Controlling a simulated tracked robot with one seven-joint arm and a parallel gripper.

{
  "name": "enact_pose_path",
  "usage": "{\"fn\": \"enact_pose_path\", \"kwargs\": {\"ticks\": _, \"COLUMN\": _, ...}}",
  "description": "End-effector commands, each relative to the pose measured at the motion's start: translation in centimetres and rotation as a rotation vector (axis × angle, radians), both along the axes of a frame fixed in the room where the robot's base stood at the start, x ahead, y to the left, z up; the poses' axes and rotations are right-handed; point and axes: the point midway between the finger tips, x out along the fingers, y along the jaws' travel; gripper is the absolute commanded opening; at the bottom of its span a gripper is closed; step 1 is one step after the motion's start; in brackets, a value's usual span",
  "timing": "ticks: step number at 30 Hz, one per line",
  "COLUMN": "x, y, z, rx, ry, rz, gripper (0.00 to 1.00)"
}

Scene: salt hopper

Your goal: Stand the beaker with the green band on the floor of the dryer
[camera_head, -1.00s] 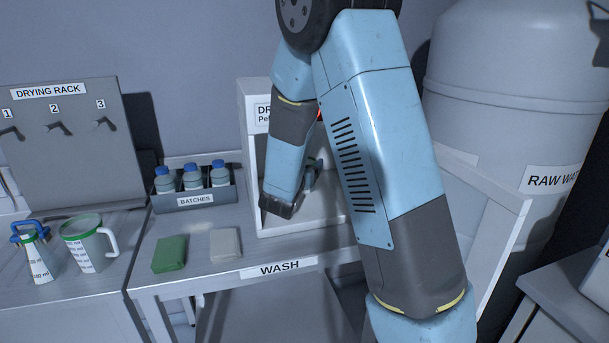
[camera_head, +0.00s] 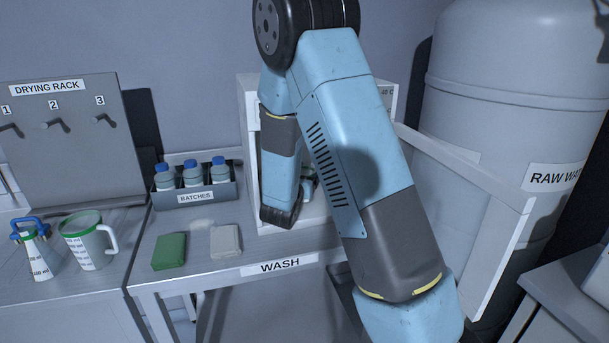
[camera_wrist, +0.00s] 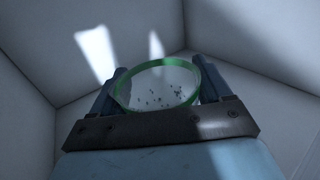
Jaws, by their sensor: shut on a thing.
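The beaker with the green band (camera_wrist: 198,72) shows in the wrist view, seen from above, with dark specks inside. My gripper (camera_wrist: 157,80) is shut on it, one finger on each side. Both are inside the pale box of the dryer (camera_head: 248,125), whose inner walls fill the wrist view. In the head view my arm covers most of the dryer opening, and the beaker is largely hidden behind it. I cannot tell whether the beaker's base touches the dryer floor.
The dryer's door (camera_head: 490,215) stands open to the right, by the raw water tank (camera_head: 520,120). A green-rimmed jug (camera_head: 85,245) stands further left.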

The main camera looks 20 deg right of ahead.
Motion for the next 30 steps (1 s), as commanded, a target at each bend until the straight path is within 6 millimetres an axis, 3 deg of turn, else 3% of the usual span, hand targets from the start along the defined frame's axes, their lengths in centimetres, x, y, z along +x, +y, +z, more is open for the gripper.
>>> {"fn": "enact_pose_path", "kwargs": {"ticks": 1, "x": 0.0, "y": 0.0, "z": -0.2, "rx": -0.001, "ry": 0.001, "rz": 0.000, "gripper": 0.46}}
{"fn": "enact_pose_path", "kwargs": {"ticks": 2, "x": 0.0, "y": 0.0, "z": -0.1, "rx": 0.000, "ry": 0.000, "rz": 0.000, "gripper": 0.81}}
{"fn": "enact_pose_path", "kwargs": {"ticks": 8, "x": 0.0, "y": 0.0, "z": -0.1, "rx": 0.000, "ry": 0.000, "rz": 0.000, "gripper": 1.00}}
{"fn": "enact_pose_path", "kwargs": {"ticks": 17, "x": 0.0, "y": 0.0, "z": 0.2, "rx": 0.000, "ry": -0.001, "rz": 0.001, "gripper": 1.00}}
{"fn": "enact_pose_path", "kwargs": {"ticks": 30, "x": -5.0, "y": 3.5, "z": 0.1, "rx": 0.000, "ry": 0.000, "rz": 0.003, "gripper": 1.00}}
